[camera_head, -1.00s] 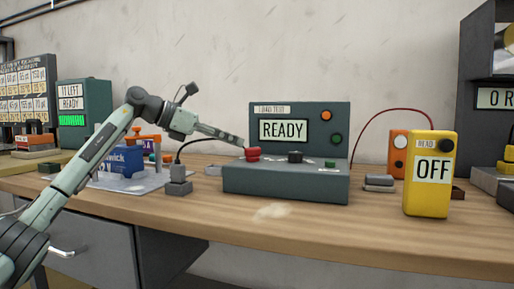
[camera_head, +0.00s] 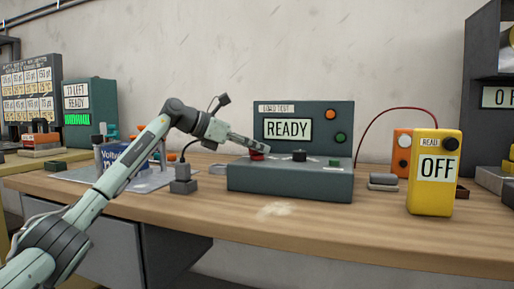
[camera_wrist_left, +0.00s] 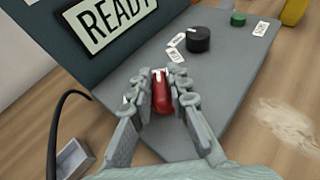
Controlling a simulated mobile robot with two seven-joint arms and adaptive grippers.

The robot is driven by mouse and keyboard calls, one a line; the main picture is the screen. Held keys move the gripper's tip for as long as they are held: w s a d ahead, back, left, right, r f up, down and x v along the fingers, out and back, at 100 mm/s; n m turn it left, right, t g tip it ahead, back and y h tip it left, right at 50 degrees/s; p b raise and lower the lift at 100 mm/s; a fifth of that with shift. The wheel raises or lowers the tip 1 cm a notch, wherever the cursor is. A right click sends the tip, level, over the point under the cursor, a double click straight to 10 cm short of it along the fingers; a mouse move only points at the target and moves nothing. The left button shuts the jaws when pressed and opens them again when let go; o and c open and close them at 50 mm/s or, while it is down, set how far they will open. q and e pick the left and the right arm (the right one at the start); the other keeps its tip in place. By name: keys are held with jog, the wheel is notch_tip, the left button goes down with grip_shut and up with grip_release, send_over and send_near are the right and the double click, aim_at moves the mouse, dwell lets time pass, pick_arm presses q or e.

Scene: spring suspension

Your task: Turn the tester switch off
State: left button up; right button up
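The tester is a dark green box with a READY display (camera_head: 288,129) on its upright panel, in the middle of the bench. Its red switch (camera_wrist_left: 161,94) is an elongated red knob with a white mark at one end, on the tester's sloping top near the left end. My left gripper (camera_head: 262,149) reaches down to this knob from the left and partly hides it in the head view. In the left wrist view my two fingers (camera_wrist_left: 161,80) stand closely on either side of the knob. Whether they press on it is unclear. My right gripper is not in view.
A black knob (camera_head: 299,155) and a green button (camera_head: 333,163) sit right of the red switch. A yellow meter reading OFF (camera_head: 434,192) stands at right. A small grey block (camera_head: 183,182) with a black cable stands left of the tester. The bench front is clear.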

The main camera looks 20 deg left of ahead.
pick_arm(q)
grip_shut()
